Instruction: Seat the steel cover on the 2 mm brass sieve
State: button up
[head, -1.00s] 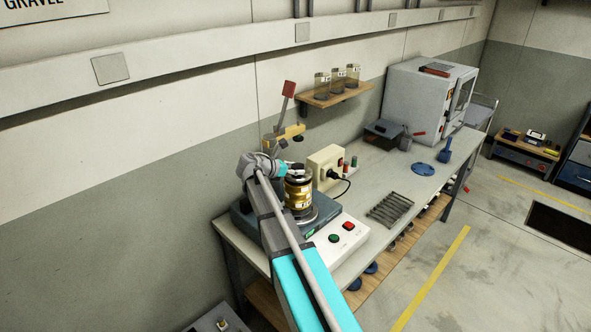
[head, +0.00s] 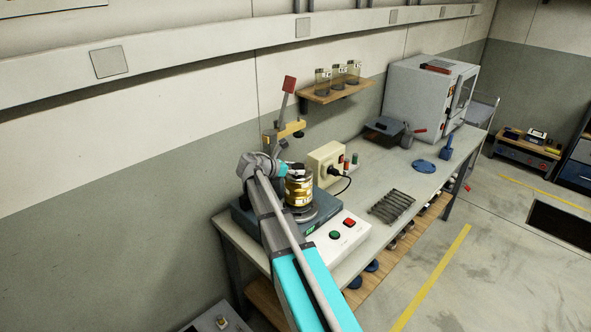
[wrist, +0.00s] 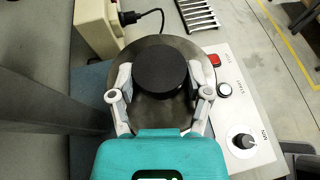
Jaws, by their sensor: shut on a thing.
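In the wrist view a dark round disc, which I take to be the steel cover (wrist: 160,68), lies between the two fingers of my gripper (wrist: 160,88). The fingers are shut on its sides. In the head view my gripper (head: 284,170) is at the top of the brass sieve stack (head: 299,189), which stands upright on the shaker's dark round plate (wrist: 160,112). The cover hides the sieve from the wrist camera. I cannot tell whether the cover rests fully on the sieve or which sieve is the 2 mm one.
A clamp post with a red-ended lever (head: 289,84) rises behind the stack. A cream box (head: 326,162) with a plug and cable stands close to its right. The shaker's control panel (head: 342,235) lies in front. A dark rack (head: 391,206) lies farther right on the bench.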

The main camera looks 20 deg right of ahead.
jog(key=o, duration=1.3)
jog(key=shift+r, duration=0.1)
